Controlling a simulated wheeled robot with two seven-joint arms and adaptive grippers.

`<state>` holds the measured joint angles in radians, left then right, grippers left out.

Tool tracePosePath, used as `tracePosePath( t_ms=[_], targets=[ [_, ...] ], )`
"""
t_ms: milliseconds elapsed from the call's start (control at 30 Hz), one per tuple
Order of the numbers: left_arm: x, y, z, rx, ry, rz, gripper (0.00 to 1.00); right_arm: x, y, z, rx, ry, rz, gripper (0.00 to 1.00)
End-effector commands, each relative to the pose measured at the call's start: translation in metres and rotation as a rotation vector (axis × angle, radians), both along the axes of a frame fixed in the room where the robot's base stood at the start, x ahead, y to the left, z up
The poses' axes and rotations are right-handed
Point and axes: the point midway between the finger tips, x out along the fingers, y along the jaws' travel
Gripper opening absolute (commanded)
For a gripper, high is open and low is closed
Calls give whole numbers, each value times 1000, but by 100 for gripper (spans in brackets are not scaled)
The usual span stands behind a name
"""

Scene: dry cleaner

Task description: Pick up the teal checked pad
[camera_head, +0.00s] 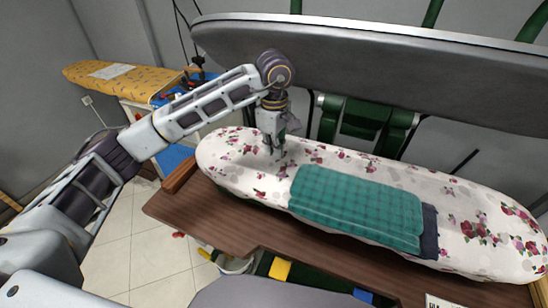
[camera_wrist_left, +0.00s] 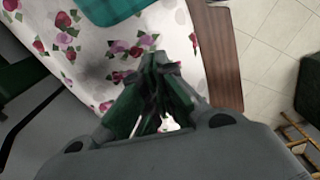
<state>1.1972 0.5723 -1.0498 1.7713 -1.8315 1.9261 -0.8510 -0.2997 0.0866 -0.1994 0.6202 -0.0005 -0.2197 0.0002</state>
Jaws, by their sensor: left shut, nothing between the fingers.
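The teal checked pad (camera_head: 358,208) lies flat on the floral ironing board (camera_head: 222,160), right of its middle in the head view. A dark navy cloth (camera_head: 429,232) shows from under its right end. My left gripper (camera_head: 276,153) is shut and empty, pointing down just above the floral cover, to the left of the pad and apart from it. In the left wrist view, the shut fingers (camera_wrist_left: 160,62) show over the floral cover, and an edge of the pad (camera_wrist_left: 108,8) shows at the top. My right gripper is not in view.
The board sits over a brown wooden table (camera_head: 222,222). A large grey pressing plate (camera_head: 380,62) on green supports stands behind the board. A yellow ironing board (camera_head: 125,76) is at the back left. Tiled floor (camera_head: 150,262) is open at the lower left.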

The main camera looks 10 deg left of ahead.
Motion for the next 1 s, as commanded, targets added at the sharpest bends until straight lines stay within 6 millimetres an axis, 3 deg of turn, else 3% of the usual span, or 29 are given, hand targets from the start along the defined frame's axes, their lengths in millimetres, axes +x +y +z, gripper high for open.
tracePosePath(
  t_ms=[267, 800, 1000],
  targets=[
    [0, 0, 13, 0, -1, 1, 0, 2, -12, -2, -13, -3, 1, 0],
    [0, -1, 13, -3, 0, 0, 0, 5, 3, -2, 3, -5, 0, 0],
    [-5, -15, 7, -61, 14, -5, 0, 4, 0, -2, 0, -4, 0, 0]
  ],
)
